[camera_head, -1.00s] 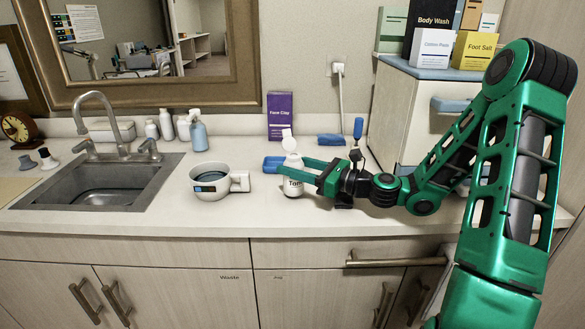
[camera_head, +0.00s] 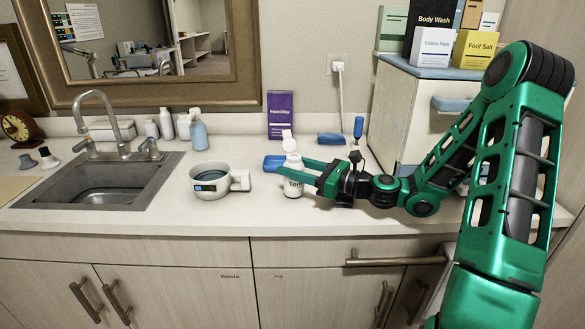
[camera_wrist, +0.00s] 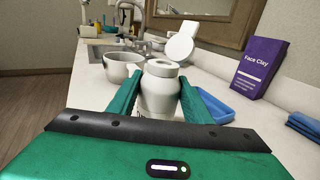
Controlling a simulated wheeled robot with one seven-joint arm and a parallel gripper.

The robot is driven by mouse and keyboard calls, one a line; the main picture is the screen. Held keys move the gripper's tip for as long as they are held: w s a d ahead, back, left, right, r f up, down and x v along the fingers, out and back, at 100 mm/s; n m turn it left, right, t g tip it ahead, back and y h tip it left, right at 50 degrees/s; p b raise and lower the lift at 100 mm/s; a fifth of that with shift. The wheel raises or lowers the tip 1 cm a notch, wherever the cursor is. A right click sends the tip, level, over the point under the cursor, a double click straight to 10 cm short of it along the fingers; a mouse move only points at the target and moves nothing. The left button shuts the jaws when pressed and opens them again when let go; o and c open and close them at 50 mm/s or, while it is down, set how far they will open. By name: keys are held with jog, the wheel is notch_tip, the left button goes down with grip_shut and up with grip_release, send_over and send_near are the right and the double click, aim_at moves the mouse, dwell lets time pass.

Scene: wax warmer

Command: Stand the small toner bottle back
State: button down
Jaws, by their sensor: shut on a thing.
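The small toner bottle (camera_head: 293,186) is white with dark lettering and stands upright on the counter, its flip cap tilted open at the top. It also shows in the wrist view (camera_wrist: 160,92), where its open lid (camera_wrist: 181,42) stands up behind the neck. My gripper (camera_head: 290,172) reaches in from the right and is shut around the bottle's upper body, a green finger on each side. In the wrist view the fingers (camera_wrist: 160,98) flank the bottle. The bottle's base is hidden in the wrist view.
A white wax warmer (camera_head: 209,182) with a handle stands left of the bottle. A blue tray (camera_wrist: 213,106) lies behind it. A purple Face Clay box (camera_head: 281,115) stands at the wall. The sink (camera_head: 97,181) is far left, and a white cabinet (camera_head: 408,118) is at the right.

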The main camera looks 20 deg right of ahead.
jog(key=shift+f, duration=0.4)
dwell(0.3)
jog(key=c, duration=0.8)
grip_release()
jog(key=shift+c, duration=0.2)
jog(key=shift+s+d, duration=0.1)
jog(key=shift+v, duration=3.9)
jog(key=v, duration=1)
jog(key=shift+d, duration=0.1)
jog(key=shift+s+d, duration=0.2)
